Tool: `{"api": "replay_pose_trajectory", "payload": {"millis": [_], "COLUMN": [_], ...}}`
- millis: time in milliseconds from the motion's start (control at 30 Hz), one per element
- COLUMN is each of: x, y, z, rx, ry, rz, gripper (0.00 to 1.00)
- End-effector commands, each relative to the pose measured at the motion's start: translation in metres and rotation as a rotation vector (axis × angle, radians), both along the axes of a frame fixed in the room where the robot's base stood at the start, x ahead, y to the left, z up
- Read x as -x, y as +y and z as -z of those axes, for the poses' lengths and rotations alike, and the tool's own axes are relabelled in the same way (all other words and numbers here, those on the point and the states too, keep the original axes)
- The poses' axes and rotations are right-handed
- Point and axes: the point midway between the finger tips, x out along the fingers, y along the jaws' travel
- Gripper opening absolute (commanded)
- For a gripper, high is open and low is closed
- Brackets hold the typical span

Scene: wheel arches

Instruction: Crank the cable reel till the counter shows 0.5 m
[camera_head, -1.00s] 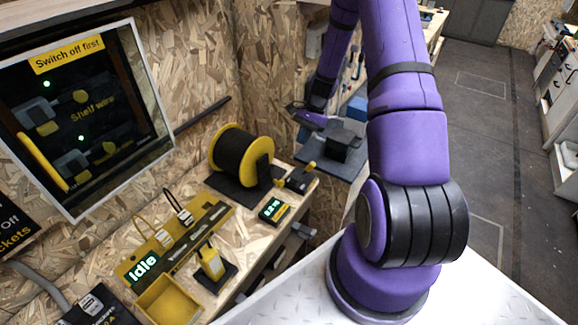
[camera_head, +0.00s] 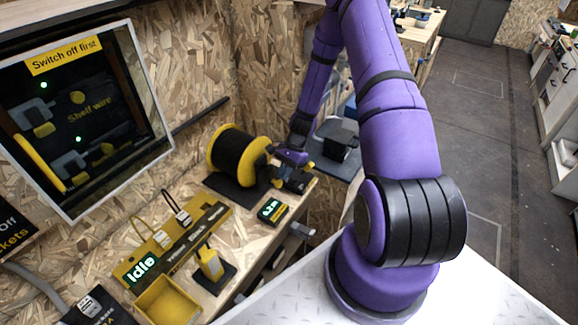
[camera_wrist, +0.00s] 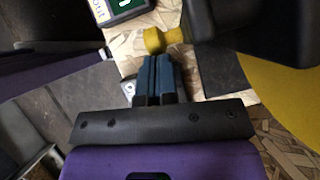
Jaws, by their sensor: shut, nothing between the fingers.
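The cable reel (camera_head: 236,152) has yellow flanges and a dark wound drum, and stands on a black base on the wooden bench. In the wrist view a yellow crank knob (camera_wrist: 154,40) sits right at the tips of my gripper (camera_wrist: 158,60). Its blue fingers are shut together with nothing between them; I cannot tell whether they touch the knob. In the head view my gripper (camera_head: 284,157) is beside the reel's right side and hides part of the crank. The counter (camera_head: 271,209) in front of the reel seems to read 0.2 m in green.
A yellow-and-black panel with an Idle display (camera_head: 142,266) stands left on the bench, near a yellow tray (camera_head: 168,302) and a yellow device on a black stand (camera_head: 211,264). A framed panel (camera_head: 85,115) leans at the wall. Open floor (camera_head: 480,130) lies to the right.

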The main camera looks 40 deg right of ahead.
Motion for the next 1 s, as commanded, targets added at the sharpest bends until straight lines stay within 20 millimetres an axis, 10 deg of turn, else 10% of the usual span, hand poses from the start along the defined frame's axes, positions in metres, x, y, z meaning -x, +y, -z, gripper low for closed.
{"api": "replay_pose_trajectory", "payload": {"millis": [1000], "x": [0.0020], "y": [0.0047], "z": [0.0047], "rx": [-0.096], "ry": [0.036], "rz": [0.000], "gripper": [0.00]}}
